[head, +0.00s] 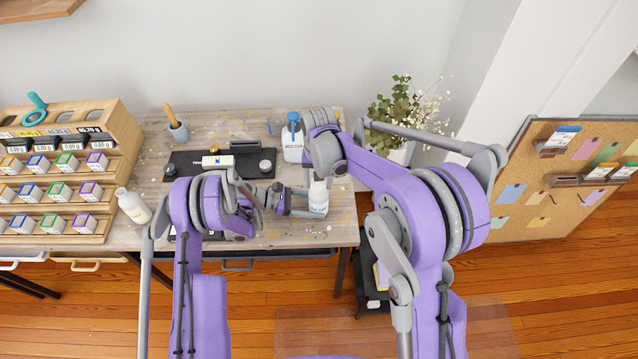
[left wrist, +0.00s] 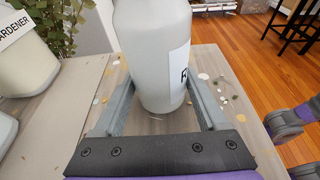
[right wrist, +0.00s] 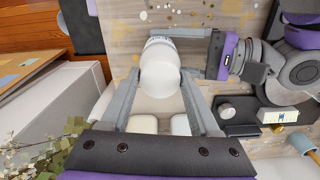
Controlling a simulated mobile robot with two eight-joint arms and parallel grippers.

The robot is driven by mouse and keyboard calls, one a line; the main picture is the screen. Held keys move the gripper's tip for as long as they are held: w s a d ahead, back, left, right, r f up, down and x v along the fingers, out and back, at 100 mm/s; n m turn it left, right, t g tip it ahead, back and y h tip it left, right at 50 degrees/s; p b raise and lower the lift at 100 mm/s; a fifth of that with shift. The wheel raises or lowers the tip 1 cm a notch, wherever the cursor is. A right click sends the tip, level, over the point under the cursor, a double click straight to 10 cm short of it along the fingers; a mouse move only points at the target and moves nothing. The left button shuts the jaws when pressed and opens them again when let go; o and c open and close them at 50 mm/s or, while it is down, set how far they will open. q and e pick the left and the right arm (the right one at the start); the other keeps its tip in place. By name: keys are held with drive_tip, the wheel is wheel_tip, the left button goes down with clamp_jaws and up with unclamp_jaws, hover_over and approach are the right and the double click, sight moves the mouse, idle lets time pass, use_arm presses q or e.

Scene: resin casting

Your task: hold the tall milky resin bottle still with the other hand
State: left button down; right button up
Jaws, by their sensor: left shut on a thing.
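The tall milky resin bottle (head: 318,199) stands upright near the front right of the workbench. In the left wrist view the bottle (left wrist: 152,50) fills the space between the fingers, with part of its label showing. My left gripper (head: 304,203) comes in low from the left and is shut on the bottle's body. My right gripper (right wrist: 160,74) is above the bottle, fingers apart on either side of its top in the right wrist view. The bottle's white rounded top (right wrist: 160,78) shows there, with no clear contact. The right fingers are mostly hidden in the head view.
A labelled hardener container (head: 293,142) with a blue top stands behind the bottle. A plant (head: 398,112) stands at the bench's right end.

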drive_tip(key=shift+c, duration=1.2)
drive_tip(key=o, duration=0.3)
clamp_jaws()
drive_tip(key=shift+r, duration=0.8)
drive_tip(key=shift+r, duration=2.35)
drive_tip(key=d+r, duration=0.4)
drive_tip(key=d, duration=0.4)
